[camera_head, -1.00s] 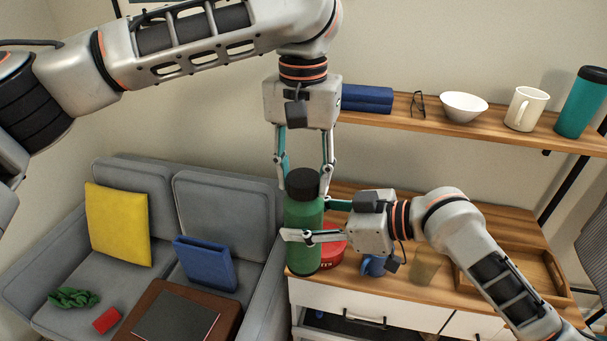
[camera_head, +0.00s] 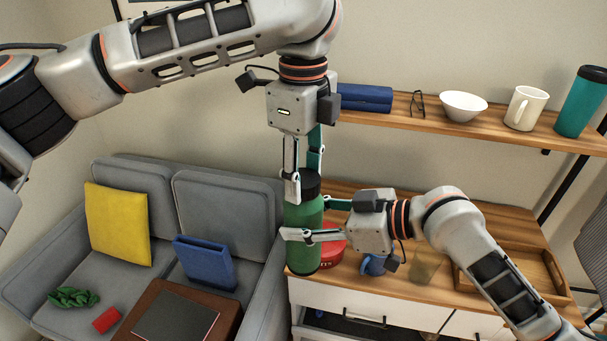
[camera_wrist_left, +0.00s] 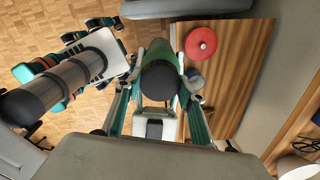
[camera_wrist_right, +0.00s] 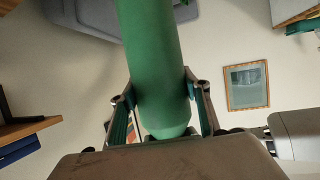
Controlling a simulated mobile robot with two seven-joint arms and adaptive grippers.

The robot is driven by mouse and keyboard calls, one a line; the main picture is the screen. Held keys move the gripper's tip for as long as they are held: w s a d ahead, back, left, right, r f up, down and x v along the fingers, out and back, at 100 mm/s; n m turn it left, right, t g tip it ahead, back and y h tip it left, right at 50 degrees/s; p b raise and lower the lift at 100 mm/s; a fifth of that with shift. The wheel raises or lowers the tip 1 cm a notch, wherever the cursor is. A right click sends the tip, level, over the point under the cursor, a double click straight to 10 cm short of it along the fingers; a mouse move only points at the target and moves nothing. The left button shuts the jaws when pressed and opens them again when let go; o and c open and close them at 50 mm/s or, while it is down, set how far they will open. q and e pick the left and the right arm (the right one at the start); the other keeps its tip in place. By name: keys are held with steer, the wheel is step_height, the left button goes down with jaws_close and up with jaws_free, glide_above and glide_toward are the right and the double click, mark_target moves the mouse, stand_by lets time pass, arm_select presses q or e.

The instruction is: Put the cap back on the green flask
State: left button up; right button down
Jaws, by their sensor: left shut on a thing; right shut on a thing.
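The green flask (camera_head: 303,250) stands upright at the left end of the wooden-topped cabinet. Its black cap (camera_head: 309,184) sits on the mouth with no clear gap, though how tightly it is seated cannot be told. My left gripper (camera_head: 303,183) comes down from above and is shut on the cap. The left wrist view shows the cap (camera_wrist_left: 158,82) between its fingers. My right gripper (camera_head: 308,220) comes from the right and is shut around the flask body. The flask (camera_wrist_right: 152,60) fills the middle of the right wrist view, between the fingers.
A red round tin (camera_head: 332,252) and a blue mug (camera_head: 373,265) stand close behind my right gripper. A wooden tray (camera_head: 530,262) lies farther right. The shelf (camera_head: 400,112) above holds a white bowl (camera_head: 463,106), a mug (camera_head: 526,108) and a teal tumbler (camera_head: 582,102).

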arm_select(q)
steer(key=m, duration=1.3)
steer(key=shift+w, duration=0.1)
steer(key=o, duration=1.2)
steer(key=shift+o, duration=0.2)
steer(key=shift+r, duration=2.2)
steer(key=shift+c, duration=0.3)
